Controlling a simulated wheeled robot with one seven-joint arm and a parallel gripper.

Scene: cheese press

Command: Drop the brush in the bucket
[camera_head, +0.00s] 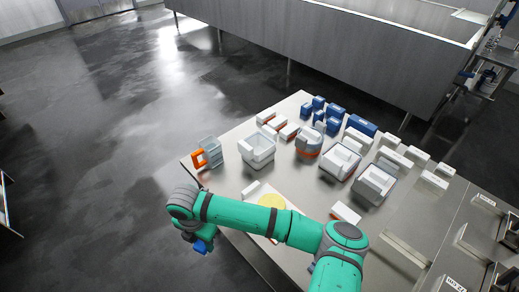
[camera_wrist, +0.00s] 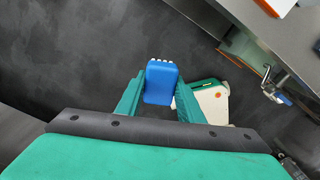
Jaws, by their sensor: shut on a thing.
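The brush (camera_wrist: 161,84) is a blue block with a row of pale bristles at one end. My gripper (camera_wrist: 160,92) is shut on it, with a teal finger on each side. In the head view the blue brush (camera_head: 203,246) hangs below my wrist, out past the left edge of the table and over the dark floor. Several open containers stand on the table: a white tub (camera_head: 258,151), a rounded white one with an orange base (camera_head: 309,141), and a small grey one with an orange part (camera_head: 209,151). I cannot tell which is the bucket.
The steel table (camera_head: 228,190) also carries white square tubs (camera_head: 341,160), blue boxes (camera_head: 335,116), several white blocks and a yellow disc (camera_head: 271,201). My arm crosses above its near side. The floor (camera_head: 110,130) to the left is clear.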

